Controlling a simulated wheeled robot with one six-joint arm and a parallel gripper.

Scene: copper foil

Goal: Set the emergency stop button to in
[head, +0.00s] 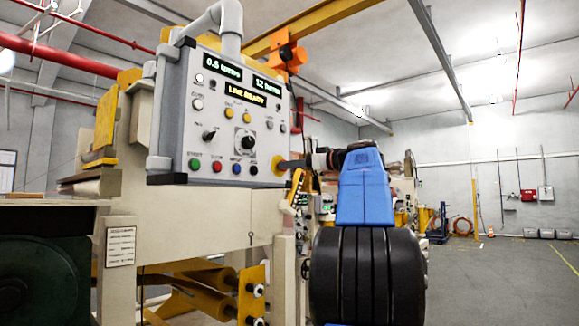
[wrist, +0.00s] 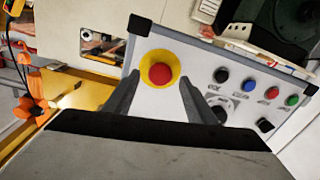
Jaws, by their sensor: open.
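The emergency stop button (wrist: 160,73) is a round red mushroom head on a yellow ring, at the corner of the grey control panel (head: 215,118). In the head view, only part of its yellow ring (head: 278,169) shows at the panel's lower right, behind my gripper (head: 288,163). In the wrist view, my gripper (wrist: 159,82) is open and empty, with one finger on each side of the button in the picture. The fingers look short of the panel; the exact gap cannot be told. Whether the button is in or out is unclear.
A row of green, red, blue and black buttons (head: 216,167) lies left of the emergency stop, with a dial (head: 244,139) above. Yellow rollers (head: 205,283) sit below the panel. Open floor (head: 500,280) lies to the right.

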